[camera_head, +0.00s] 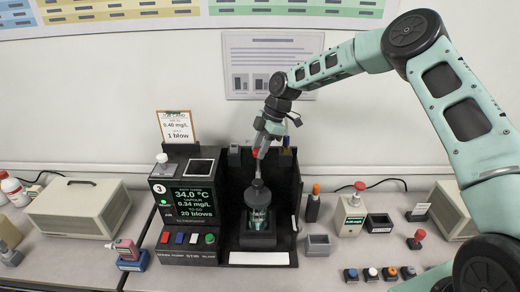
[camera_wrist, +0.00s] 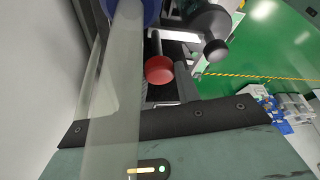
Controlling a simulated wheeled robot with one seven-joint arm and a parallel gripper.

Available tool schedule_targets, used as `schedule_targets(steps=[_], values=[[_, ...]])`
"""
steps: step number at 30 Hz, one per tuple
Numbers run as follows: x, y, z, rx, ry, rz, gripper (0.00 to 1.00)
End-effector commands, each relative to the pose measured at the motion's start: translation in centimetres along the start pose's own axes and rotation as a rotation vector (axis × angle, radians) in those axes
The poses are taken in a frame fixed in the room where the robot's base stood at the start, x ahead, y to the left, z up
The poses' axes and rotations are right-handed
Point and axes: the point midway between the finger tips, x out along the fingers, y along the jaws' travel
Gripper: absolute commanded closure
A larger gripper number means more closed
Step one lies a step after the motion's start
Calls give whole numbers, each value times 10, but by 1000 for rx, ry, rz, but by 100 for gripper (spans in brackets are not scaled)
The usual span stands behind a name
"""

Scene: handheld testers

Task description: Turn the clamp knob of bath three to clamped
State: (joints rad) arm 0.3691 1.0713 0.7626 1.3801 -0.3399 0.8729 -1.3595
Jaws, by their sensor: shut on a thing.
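Bath three (camera_head: 258,238) is a dark unit with a glass jar and a black top, standing in a black open-fronted booth. Its panel (camera_head: 186,203) carries the number 3 and reads 34.0 °C, 0.34 mg/L and 20 blows. My gripper (camera_head: 258,150) reaches down from above the bath, shut at a small red knob (camera_head: 256,153), which I take for the clamp knob. The fingertips are largely hidden, and the knob's setting cannot be read.
A row of coloured buttons (camera_head: 187,238) lies below the panel. A pink-and-blue tester (camera_head: 128,252) is at the left and a beige box (camera_head: 78,205) behind it. A grey open box (camera_head: 318,244) and a red-topped instrument (camera_head: 352,215) stand to the right. A pale strip blocks part of the wrist view.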

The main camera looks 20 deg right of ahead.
Motion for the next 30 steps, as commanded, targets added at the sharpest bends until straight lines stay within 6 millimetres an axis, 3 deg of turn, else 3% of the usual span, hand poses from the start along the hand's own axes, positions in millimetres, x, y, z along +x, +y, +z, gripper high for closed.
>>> schedule_targets(steps=[15, 16, 18, 30], values=[[-1, 1, 0, -19, -2, -5, 100], [-1, 1, 0, -19, -2, -5, 60], [-1, 1, 0, -19, -1, -5, 46], [-9, 1, 1, -17, -1, -3, 46]])
